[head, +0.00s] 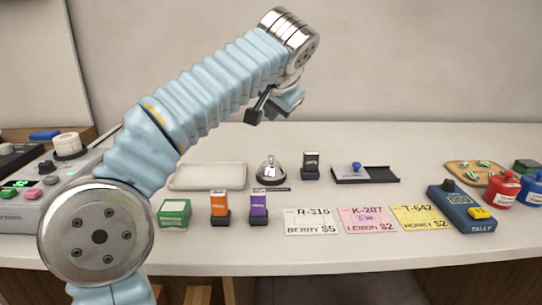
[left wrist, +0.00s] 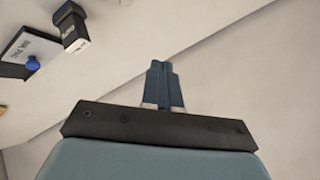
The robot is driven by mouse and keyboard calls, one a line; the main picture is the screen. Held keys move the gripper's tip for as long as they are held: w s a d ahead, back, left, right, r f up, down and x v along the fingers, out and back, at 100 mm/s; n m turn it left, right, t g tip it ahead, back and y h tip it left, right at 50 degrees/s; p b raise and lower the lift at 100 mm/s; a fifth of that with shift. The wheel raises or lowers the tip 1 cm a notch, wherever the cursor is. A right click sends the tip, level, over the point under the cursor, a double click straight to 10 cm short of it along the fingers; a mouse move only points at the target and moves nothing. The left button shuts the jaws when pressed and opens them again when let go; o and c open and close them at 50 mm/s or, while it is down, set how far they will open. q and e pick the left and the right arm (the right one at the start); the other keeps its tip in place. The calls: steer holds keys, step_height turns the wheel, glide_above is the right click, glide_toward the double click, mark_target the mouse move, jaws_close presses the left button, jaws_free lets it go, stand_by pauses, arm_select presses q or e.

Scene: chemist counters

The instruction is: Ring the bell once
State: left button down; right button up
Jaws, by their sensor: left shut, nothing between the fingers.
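The bell (head: 270,170) is a silver dome with a button on top and a dark base. It stands upright on the white counter (head: 330,250), near the middle of the head view. It is not seen in the left wrist view. My left gripper (head: 289,102) is raised well above the counter, above and slightly right of the bell in the picture, and does not touch it. In the left wrist view its blue fingers (left wrist: 163,84) are together with nothing between them. My right gripper is not in view.
A black stamp (head: 311,165) stands right of the bell, with a black tray (head: 380,175) beyond it. A pale tray (head: 207,177) lies left. Small boxes (head: 259,205) and price cards (head: 311,222) lie in front. A blue tally counter (head: 461,207) is at right.

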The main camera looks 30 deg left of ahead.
arm_select(q)
steer(key=b, duration=0.1)
glide_above(271, 158)
steer(key=f, duration=0.5)
steer(key=shift+d+f, duration=0.2)
steer(key=shift+f, duration=0.05)
steer(key=shift+f+b, duration=0.7)
stand_by(1.1)
steer(key=shift+f, duration=0.4)
steer(key=shift+f+b, duration=0.45)
steer(key=shift+b, duration=0.15)
steer(key=shift+r, duration=0.15)
stand_by(0.6)
steer(key=shift+r+p, duration=0.75)
steer(key=shift+p, duration=0.1)
